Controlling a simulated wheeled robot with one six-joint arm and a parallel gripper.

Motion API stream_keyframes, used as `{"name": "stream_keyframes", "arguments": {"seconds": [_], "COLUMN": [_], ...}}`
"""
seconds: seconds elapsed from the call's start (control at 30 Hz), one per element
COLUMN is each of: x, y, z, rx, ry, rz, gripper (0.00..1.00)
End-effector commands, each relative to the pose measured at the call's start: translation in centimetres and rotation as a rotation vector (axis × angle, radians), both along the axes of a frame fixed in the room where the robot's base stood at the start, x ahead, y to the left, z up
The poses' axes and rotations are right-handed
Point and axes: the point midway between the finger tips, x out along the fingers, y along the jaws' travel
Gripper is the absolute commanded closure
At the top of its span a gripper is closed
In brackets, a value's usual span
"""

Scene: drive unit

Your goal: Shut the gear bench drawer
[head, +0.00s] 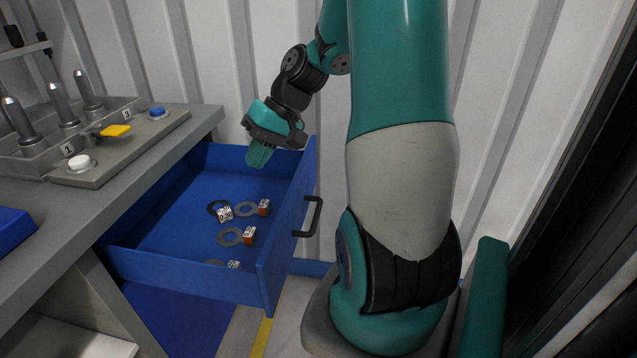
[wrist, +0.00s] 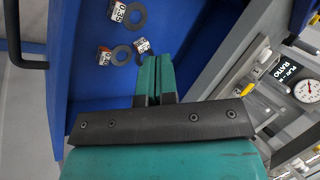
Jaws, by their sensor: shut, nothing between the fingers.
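The blue drawer (head: 188,272) is pulled out from under the grey bench top (head: 165,165), and its inside shows. Its black handle (head: 311,216) is on the outer front panel, facing right; it also shows at the upper left of the wrist view (wrist: 26,50). My gripper (head: 257,158) is shut and empty, above the far end of the drawer with its fingers pointing down. In the wrist view its teal fingers (wrist: 157,75) lie together over the drawer interior. Whether the fingers touch the drawer is not clear.
Several grey rings with small labelled tags (head: 230,236) lie in the drawer. On the bench stand a fixture with metal posts (head: 62,103), a yellow lever (head: 115,130), and blue (head: 157,112) and white (head: 81,163) buttons. A corrugated wall (head: 250,60) is behind.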

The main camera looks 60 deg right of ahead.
Motion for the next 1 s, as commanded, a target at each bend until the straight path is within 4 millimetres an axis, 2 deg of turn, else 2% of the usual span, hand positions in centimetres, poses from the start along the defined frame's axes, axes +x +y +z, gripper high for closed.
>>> {"name": "stream_keyframes", "arguments": {"seconds": [0.03,0.1,0.17,0.3,0.4,0.5,0.63,0.77,1.0], "x": [-0.9,-2.4,-3.9,-8.4,-11.4,-13.2,-13.9,-12.9,-9.4], "y": [-3.5,-7.4,-10.3,-16.1,-18.9,-20.3,-20.8,-20.4,-19.1], "z": [-1.3,-2.4,-3.4,-5.7,-6.9,-7.6,-8.1,-9.1,-12.6], "rx": [0.034,0.071,0.099,0.157,0.187,0.203,0.21,0.213,0.212], "ry": [-0.001,-0.013,-0.025,-0.063,-0.09,-0.11,-0.118,-0.117,-0.116], "rz": [-0.106,-0.223,-0.315,-0.521,-0.631,-0.696,-0.725,-0.724,-0.72], "gripper": [1.0,1.0,1.0,1.0,1.0,1.0,1.0,1.0,1.0]}}
